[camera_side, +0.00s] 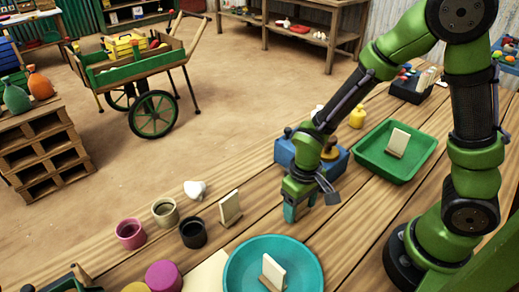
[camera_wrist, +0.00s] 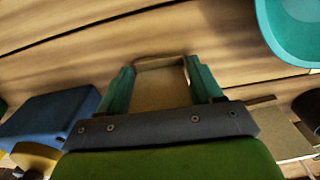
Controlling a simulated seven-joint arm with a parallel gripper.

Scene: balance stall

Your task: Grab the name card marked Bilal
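My gripper (camera_side: 298,208) hangs low over the wooden table, fingers pointing down. In the wrist view its two teal fingers (camera_wrist: 162,85) stand apart, with a tan, card-like panel (camera_wrist: 160,92) filling the space between them. I cannot tell whether they press on it. A pale name card (camera_side: 230,207) stands on the table left of my gripper. Another name card (camera_side: 274,269) stands on the teal plate (camera_side: 238,258), and a third name card (camera_side: 398,140) is in the green tray (camera_side: 372,162). No writing is legible, so I cannot tell which is Bilal's.
A blue box (camera_side: 335,165) stands just behind my gripper; it also shows in the wrist view (camera_wrist: 50,118). Several cups, including a black cup (camera_side: 193,232) and a pink cup (camera_side: 131,233), stand to the left. Bare table lies between the plate and the green tray.

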